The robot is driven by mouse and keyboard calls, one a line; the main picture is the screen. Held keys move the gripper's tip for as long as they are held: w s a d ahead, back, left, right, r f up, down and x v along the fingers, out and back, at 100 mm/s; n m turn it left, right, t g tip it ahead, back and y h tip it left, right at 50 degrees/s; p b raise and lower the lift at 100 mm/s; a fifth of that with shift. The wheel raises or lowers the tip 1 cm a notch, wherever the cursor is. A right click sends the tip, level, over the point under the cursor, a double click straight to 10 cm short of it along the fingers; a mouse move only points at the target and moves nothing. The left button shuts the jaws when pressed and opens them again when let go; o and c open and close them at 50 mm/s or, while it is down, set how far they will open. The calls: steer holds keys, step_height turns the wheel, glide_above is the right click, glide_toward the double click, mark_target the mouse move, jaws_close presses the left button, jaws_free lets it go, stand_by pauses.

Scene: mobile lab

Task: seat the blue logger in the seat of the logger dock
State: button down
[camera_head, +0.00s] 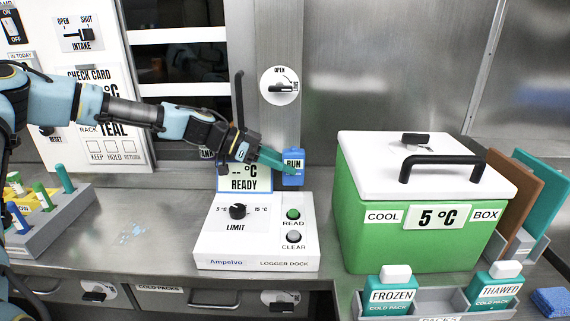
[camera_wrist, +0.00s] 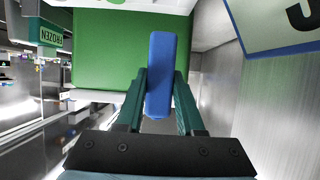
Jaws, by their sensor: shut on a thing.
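The blue logger (camera_head: 293,179), with a RUN label, is between the teal fingers of my gripper (camera_head: 276,160) in the head view. It is held up at the right of the dock's display. In the wrist view the logger (camera_wrist: 162,60) is a blue bar gripped between both fingers of my gripper (camera_wrist: 160,95). The white logger dock (camera_head: 226,250) stands on the bench below, with a LIMIT knob, a green READ button and a grey CLEAR button. Its display (camera_head: 245,184) reads "-- °C READY". I cannot make out the dock's seat.
A green cool box (camera_head: 385,240) with a white lid, reading 5 °C, stands right of the dock. A grey tray (camera_head: 436,304) with FROZEN and THAWED packs is in front of it. A rack (camera_head: 62,215) of coloured pieces is at left.

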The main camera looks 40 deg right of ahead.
mark_target(285, 178)
steer(key=shift+f+b, duration=1.4)
steer(key=shift+f, duration=0.7)
steer(key=shift+b, duration=0.65)
steer(key=shift+f+b, duration=1.7)
steer(key=shift+f, duration=0.35)
steer(key=shift+c, duration=2.2)
jaws_free()
steer(key=shift+r, duration=0.1)
steer(key=b+v, duration=0.1)
steer(key=v, duration=0.9)
steer(key=shift+w+a+r+b, duration=0.2)
steer(key=shift+w+a+b, duration=0.05)
steer(key=shift+b, duration=0.1)
